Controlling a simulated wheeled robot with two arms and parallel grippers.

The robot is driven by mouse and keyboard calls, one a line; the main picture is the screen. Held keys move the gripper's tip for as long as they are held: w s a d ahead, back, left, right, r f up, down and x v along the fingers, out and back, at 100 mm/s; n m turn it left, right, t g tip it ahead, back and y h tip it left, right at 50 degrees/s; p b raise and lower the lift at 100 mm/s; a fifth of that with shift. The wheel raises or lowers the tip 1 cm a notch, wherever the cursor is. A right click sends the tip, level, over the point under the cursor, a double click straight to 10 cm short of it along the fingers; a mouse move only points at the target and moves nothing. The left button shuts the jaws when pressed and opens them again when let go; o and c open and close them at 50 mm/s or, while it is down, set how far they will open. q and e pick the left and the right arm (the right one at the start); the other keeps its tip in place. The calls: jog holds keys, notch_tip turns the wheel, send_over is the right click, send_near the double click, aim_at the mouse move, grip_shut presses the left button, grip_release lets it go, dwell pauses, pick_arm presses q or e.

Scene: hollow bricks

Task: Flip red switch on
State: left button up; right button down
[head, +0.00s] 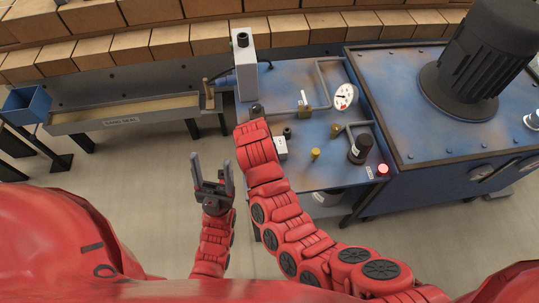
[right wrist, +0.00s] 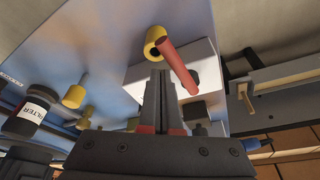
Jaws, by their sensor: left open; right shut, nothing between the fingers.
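A red rod-like switch lever (right wrist: 178,66) shows in the right wrist view, in front of a white box (right wrist: 207,72). It slants from upper left to lower right. My right gripper (right wrist: 160,80) is shut and empty, with its fingertips just beside and below the lever; I cannot tell whether they touch it. In the head view my right arm reaches over the blue bench and hides its own fingers and the lever. A white box (head: 281,147) shows partly beside that arm. My left gripper (head: 212,182) is open and empty above the floor, left of the bench.
The blue bench (head: 290,80) carries pipes, a gauge (head: 345,96), a black filter canister (head: 360,149) and a red button (head: 383,169). A yellow fitting (right wrist: 155,42) sits beside the lever. A sand seal trough (head: 125,117) stands at left. Floor is clear around my left gripper.

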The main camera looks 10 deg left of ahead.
jog(key=shift+w+f, duration=0.1)
jog(key=shift+w, duration=0.05)
jog(key=shift+w+a+b, duration=0.35)
jog(key=shift+b, duration=0.45)
jog(key=shift+w, duration=0.25)
jog(key=shift+a, duration=0.1)
